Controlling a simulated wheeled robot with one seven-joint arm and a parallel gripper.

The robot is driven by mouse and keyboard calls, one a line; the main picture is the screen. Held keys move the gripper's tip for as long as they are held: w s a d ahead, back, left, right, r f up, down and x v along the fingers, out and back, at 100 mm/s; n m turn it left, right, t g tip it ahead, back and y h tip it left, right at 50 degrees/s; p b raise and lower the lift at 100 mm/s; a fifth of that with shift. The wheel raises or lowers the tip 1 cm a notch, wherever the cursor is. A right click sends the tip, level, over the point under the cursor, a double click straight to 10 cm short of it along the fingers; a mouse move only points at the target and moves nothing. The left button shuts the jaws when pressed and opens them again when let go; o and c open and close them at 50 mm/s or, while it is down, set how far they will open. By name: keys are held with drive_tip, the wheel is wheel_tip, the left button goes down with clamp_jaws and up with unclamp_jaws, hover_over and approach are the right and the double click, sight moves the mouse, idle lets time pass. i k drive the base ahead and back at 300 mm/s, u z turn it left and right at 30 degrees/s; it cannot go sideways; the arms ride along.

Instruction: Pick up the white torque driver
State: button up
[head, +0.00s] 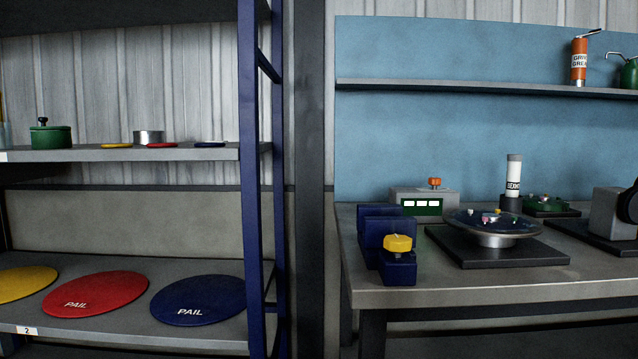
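I see no thing that is clearly a white torque driver. The nearest match in colour is a white upright cylinder (513,172) with a grey top and dark lettering, standing in a dark base towards the back of the workbench (380,294). I cannot tell whether it is a driver or a container. Small pale items lie in a dark round dish (497,229), too small to identify. My gripper is not in view.
Blue blocks with a yellow knob (398,243) stand at the bench's left end, near a grey box (410,195). The dish stands on a black base (465,251). A grey machine (606,214) is at right. A shelf rack with a blue post (251,180) stands left.

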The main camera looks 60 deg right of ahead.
sight(513, 165)
drive_tip(key=k, duration=1.75)
drive_tip(key=z, duration=0.65)
